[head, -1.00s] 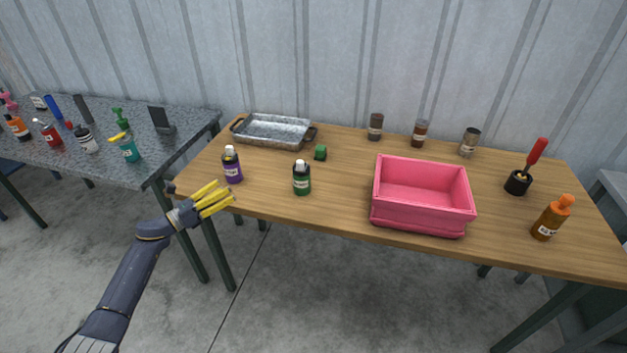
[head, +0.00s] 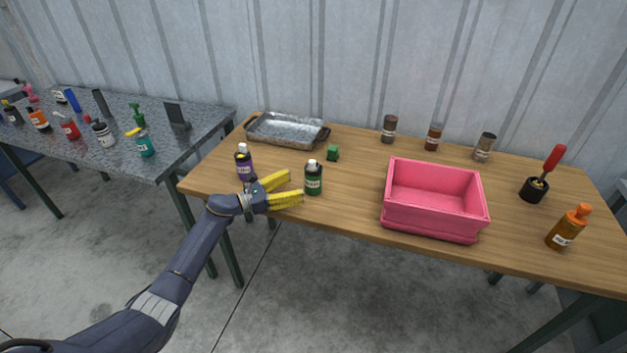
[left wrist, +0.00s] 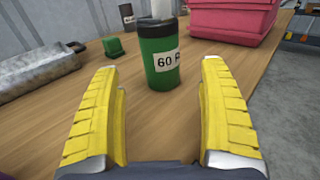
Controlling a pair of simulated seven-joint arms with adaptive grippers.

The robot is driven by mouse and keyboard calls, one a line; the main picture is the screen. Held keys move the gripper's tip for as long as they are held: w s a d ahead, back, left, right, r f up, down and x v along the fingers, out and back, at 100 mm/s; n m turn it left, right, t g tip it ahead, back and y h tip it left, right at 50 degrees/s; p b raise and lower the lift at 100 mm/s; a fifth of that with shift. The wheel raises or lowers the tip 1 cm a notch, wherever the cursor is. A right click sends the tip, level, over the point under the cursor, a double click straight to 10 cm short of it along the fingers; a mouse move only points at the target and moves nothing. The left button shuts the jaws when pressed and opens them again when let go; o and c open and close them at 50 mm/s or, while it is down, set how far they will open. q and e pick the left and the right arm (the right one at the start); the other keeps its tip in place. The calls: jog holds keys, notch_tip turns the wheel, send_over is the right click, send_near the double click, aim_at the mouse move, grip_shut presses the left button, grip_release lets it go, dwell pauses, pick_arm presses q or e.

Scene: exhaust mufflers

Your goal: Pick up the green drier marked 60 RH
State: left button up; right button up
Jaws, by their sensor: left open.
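The green drier bottle (head: 313,179) has a white cap and stands upright on the wooden table (head: 350,216) near its front edge. In the left wrist view the bottle (left wrist: 160,62) shows a white label with "60" and part of a letter. My left gripper (head: 296,187) is open, with yellow fingers pointing at the bottle from its left. In the left wrist view the bottle is ahead of and between the open fingers (left wrist: 160,108), apart from them. My right gripper is not in view.
A purple bottle (head: 244,163) stands close behind the left gripper. A small green block (head: 333,153) and a metal tray (head: 288,131) lie farther back. A pink bin (head: 434,222) stands right of the green bottle. Small jars line the back.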

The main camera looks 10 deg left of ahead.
aim_at(313, 179)
pick_arm(q)
jog(key=shift+x, duration=3.7)
jog(key=shift+f, duration=0.15)
jog(key=c, duration=1.3)
jog(key=shift+c, duration=0.2)
